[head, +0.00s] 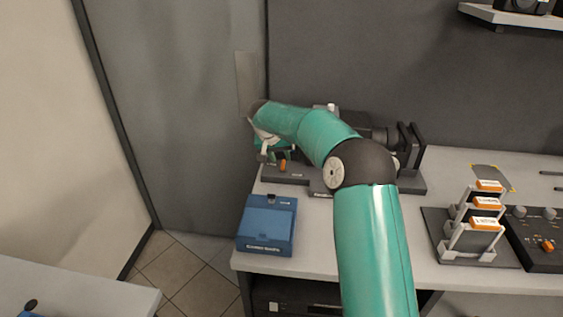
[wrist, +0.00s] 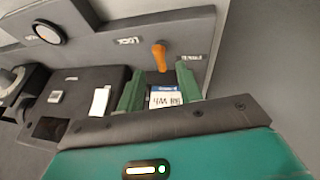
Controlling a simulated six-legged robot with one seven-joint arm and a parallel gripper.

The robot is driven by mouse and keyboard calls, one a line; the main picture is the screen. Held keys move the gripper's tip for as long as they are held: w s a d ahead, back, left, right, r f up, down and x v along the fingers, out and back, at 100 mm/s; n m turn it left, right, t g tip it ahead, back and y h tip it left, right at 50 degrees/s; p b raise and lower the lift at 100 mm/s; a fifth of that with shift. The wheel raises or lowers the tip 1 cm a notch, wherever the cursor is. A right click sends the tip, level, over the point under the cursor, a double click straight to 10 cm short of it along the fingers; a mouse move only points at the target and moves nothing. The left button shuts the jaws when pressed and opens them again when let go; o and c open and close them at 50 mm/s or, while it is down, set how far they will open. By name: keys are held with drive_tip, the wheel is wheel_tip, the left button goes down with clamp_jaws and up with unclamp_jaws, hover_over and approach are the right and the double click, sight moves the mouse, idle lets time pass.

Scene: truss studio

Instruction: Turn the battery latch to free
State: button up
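The battery latch is a small orange lever (wrist: 160,56) on a dark grey plate in the wrist view. Lettering that looks like LOCK stands to its left, and a small, unclear label to its right. The orange lever also shows in the head view (head: 283,165), beside my gripper (head: 265,153). In the wrist view my gripper (wrist: 159,84) has its two green fingers apart, just short of the lever. A blue and white label (wrist: 165,97), seen upside down, shows between the fingers; it seems to be on a battery. The fingers do not touch the lever.
A blue case (head: 268,224) sits at the bench's front left corner. Camera gear (head: 378,135) stands behind my arm. A rack with orange-topped cards (head: 475,222) and a control panel (head: 540,238) stand at the right. A wall closes off the left side.

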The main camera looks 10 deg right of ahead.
sight(283, 163)
drive_tip(key=x, duration=0.4)
drive_tip(key=shift+w+a+f, duration=0.1)
drive_tip(key=shift+a, duration=0.05)
clamp_jaws()
